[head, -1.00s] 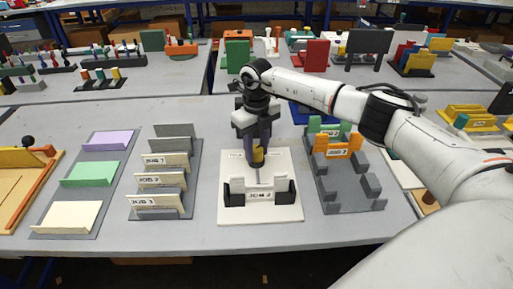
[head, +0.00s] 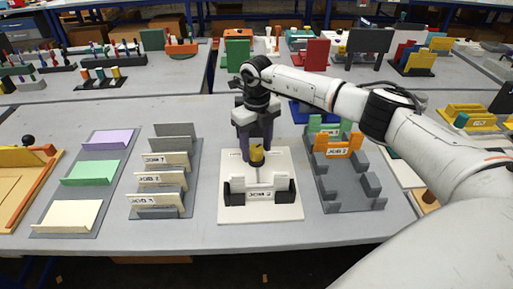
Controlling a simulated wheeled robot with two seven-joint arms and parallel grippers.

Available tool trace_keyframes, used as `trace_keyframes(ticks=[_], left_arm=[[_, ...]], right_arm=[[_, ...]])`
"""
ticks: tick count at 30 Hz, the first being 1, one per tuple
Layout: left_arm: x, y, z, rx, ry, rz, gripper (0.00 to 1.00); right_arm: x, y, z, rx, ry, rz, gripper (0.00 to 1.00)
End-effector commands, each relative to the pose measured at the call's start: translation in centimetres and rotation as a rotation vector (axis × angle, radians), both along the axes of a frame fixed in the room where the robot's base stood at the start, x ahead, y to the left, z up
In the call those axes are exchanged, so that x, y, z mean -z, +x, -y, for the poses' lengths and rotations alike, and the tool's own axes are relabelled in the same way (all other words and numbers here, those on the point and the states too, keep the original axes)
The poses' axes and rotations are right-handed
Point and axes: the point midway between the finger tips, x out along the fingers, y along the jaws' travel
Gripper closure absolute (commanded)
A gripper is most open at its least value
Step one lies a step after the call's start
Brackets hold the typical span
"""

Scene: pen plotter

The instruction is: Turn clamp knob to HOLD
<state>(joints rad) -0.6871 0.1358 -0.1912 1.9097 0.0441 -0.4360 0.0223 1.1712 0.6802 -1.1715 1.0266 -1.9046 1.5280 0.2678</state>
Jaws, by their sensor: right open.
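The pen plotter's white base (head: 230,211) lies on the middle of the near table, with a card marked JOB 2 (head: 259,194) standing between black blocks at its front. A yellow and dark knob (head: 257,153) shows behind the card. My right gripper (head: 256,157) points down over the plotter, open, with its fingers around or beside the knob; I cannot tell whether they touch it. The HOLD marking and the knob's setting are too small or hidden to read. My left gripper is not in view.
A rack of JOB cards (head: 164,209) and a tray with purple, green and cream plates (head: 75,226) stand to the left. A grey rack with green and orange parts (head: 349,203) stands close on the right. The table's front strip is clear.

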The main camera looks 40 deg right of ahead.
Motion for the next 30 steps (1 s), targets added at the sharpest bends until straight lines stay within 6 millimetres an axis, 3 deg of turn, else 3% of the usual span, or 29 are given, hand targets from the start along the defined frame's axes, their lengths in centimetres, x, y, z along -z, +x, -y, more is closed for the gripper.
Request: trace_keyframes(ticks=[15, 21, 30], left_arm=[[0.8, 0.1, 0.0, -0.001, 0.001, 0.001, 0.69], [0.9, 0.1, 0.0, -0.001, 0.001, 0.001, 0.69], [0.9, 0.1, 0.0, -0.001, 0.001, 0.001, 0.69]], right_arm=[[-8.8, 0.1, 0.1, 0.002, 0.0, 0.004, 0.49], [-9.9, 0.0, 0.0, 0.002, 0.0, 0.002, 0.49], [-9.9, 0.0, 0.0, 0.001, 0.0, 0.002, 0.49]])
